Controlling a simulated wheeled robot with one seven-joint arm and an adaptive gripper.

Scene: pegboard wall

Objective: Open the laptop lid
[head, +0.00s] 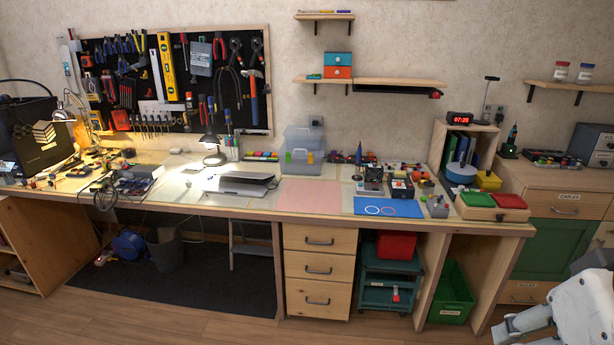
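A thin silver-grey laptop (243,185) lies on the long workbench, left of the pink mat and in front of the lit desk lamp. Its lid is down at a low angle, and a dark strip shows along its right side. I cannot tell if a small gap is open there. White links of my arm show at the bottom right corner, far from the laptop. The fingertips of my gripper are not visible.
The workbench (330,215) has a pink mat (311,196) right of the laptop and a blue mat (388,207) further right. A desk lamp (213,145) stands close behind the laptop. Cables and tools clutter the left. Wooden floor (190,325) is open in front.

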